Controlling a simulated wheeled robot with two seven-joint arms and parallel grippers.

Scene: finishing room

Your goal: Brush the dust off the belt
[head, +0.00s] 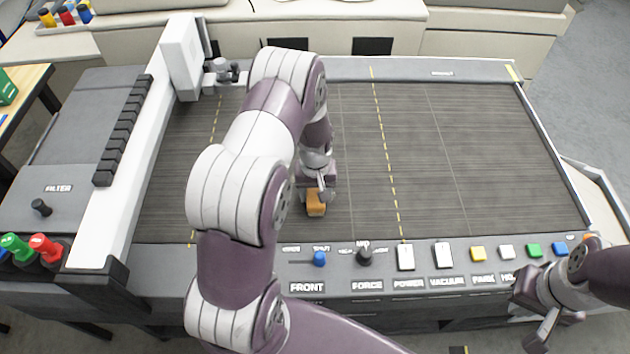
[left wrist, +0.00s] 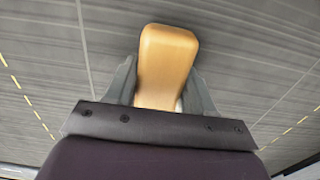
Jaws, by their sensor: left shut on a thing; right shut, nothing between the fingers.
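The belt (head: 490,150) is a wide dark grey ribbed surface with thin pale lines and yellow dashed lines; I cannot make out dust on it. My left gripper (head: 318,190) points down over the middle of the belt near its front edge. It is shut on an orange-tan wooden block-like handle (head: 316,207), likely the brush. In the left wrist view the handle (left wrist: 166,62) stands between the two grey fingers; bristles are not visible. My left arm hides part of the belt. My right gripper (head: 541,325) is shut and empty, in front of the control panel at the lower right.
A control panel (head: 335,284) with knobs, switches and coloured buttons runs along the belt's front edge. A white upright housing (head: 182,55) and rail stand at the left. A filter box (head: 75,130) lies further left. The right half of the belt is clear.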

